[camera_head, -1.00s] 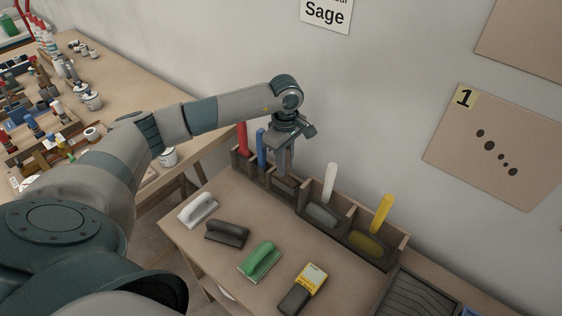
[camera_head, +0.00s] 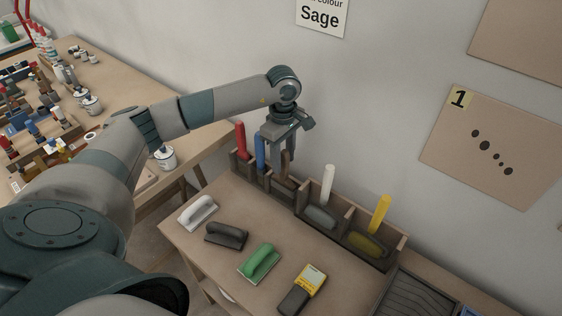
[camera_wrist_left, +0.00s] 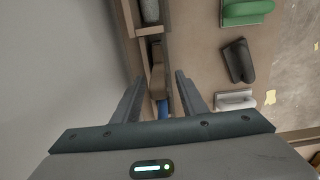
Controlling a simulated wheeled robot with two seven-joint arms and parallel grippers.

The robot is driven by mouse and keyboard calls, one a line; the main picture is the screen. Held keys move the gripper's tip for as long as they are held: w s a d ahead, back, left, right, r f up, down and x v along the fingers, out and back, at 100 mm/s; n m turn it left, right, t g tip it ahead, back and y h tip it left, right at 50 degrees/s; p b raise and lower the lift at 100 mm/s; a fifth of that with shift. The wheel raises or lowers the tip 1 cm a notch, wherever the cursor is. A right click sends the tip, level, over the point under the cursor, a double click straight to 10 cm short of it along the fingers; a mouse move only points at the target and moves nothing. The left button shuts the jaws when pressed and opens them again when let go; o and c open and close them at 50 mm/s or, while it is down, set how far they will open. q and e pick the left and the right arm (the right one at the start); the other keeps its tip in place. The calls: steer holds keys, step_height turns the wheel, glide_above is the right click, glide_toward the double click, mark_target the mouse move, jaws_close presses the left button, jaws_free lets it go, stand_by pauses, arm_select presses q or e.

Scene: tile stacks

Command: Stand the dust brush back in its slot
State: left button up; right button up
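The brush with a brown handle (camera_head: 286,168), which I take to be the dust brush, stands in a slot of the wooden rack (camera_head: 298,208), between the blue and white handles. Its lower part is partly hidden by the slot walls. In the left wrist view its brown part (camera_wrist_left: 157,62) shows in the slot, beyond my fingertips. My left gripper (camera_head: 277,150) hangs above that part of the rack. Its fingers also show in the left wrist view (camera_wrist_left: 155,92), spread apart with nothing gripped. My right gripper is not in view.
Red (camera_head: 241,140), blue (camera_head: 261,150), white (camera_head: 328,185) and yellow (camera_head: 380,212) handles rise from the rack. White (camera_head: 198,211), dark (camera_head: 227,235) and green (camera_head: 260,263) floats and a yellow meter (camera_head: 310,280) lie in front. A wall stands close behind.

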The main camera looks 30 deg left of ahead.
mark_target(284, 151)
arm_select(q)
step_height(284, 151, up, 3)
steer(key=shift+r+p, duration=0.1)
steer(key=shift+p, duration=0.55)
steer(key=shift+s+a+r+p, duration=0.15)
steer(key=shift+r+p, duration=0.15)
steer(key=shift+r, duration=0.45)
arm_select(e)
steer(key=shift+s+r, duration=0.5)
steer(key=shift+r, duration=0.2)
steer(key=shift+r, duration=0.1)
